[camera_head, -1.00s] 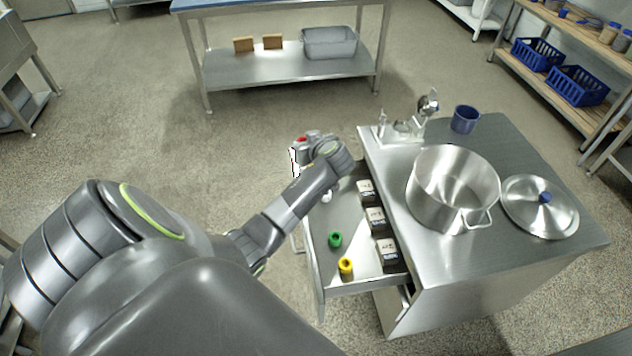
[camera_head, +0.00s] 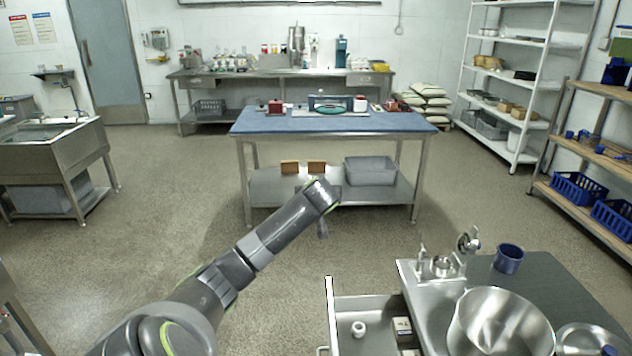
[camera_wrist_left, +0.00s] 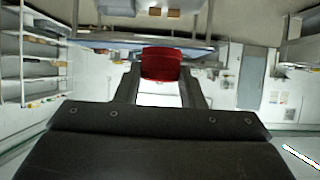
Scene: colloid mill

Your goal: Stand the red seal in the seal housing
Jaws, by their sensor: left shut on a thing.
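The red seal (camera_wrist_left: 161,64) sits between the two fingers of my left gripper (camera_wrist_left: 160,84) in the left wrist view. It looks like a short red cylinder, and the gripper is shut on it. In the head view my left arm reaches up and forward over the floor, in front of the blue-topped table (camera_head: 330,122). The wrist hides the gripper and seal there. Small red, dark and green items (camera_head: 330,103) stand on that table, too small for me to tell which is the seal housing. My right gripper is not in view.
The open drawer (camera_head: 375,306) at bottom right holds a white ring (camera_head: 358,328). Its steel cabinet carries a pot (camera_head: 500,325), a blue cup (camera_head: 508,258) and a metal fixture (camera_head: 440,265). Open floor (camera_head: 190,200) lies left of the blue-topped table.

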